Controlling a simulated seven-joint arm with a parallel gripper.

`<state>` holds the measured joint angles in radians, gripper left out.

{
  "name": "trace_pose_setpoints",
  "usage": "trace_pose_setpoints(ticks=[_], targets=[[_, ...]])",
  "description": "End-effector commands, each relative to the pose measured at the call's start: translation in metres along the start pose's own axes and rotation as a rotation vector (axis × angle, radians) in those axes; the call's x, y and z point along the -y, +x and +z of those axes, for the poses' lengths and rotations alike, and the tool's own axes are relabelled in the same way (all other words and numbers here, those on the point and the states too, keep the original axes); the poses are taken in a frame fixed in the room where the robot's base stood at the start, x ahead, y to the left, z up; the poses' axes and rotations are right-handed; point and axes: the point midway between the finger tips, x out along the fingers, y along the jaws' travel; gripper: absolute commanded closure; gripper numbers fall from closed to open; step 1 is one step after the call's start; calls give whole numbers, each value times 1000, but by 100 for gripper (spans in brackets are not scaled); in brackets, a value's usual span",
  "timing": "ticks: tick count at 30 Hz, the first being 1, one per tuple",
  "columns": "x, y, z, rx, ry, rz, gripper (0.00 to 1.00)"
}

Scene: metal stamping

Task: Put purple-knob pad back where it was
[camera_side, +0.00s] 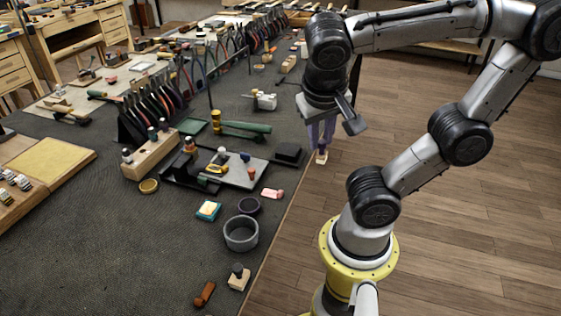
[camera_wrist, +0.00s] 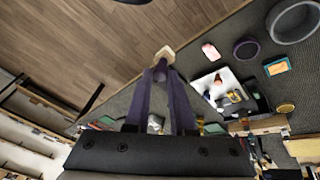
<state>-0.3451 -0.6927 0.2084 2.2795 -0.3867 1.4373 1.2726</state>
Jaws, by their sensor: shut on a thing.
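My gripper (camera_wrist: 161,80) is shut on the purple-knob pad (camera_wrist: 163,54), a small pale wooden block with a dark purple knob between the fingertips. In the side view my gripper (camera_side: 321,148) points down near the bench's right edge. The pad (camera_side: 321,158) hangs below the fingers there, apparently in the air by the edge. I cannot tell whether it is over the bench or over the floor. The place where it was cannot be told from these frames.
A grey tray (camera_side: 240,178) with small tools lies left of my gripper. A pink block (camera_side: 272,193), a dark cup (camera_side: 248,205), a grey bowl (camera_side: 241,239) and a dark-knob stamp (camera_side: 238,278) stand nearer the front. Wooden floor (camera_side: 440,200) lies right of the bench.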

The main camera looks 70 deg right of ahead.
Motion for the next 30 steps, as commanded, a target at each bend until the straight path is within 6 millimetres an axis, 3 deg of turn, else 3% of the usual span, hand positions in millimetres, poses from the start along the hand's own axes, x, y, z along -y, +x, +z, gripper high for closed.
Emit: trace_pose_setpoints(ticks=[9,15,25,30], targets=[[31,36,-41,6,4,8,100],[52,72,-52,4,-1,4,100],[66,99,-62,3,-1,3,100],[71,120,-54,2,-3,2,100]])
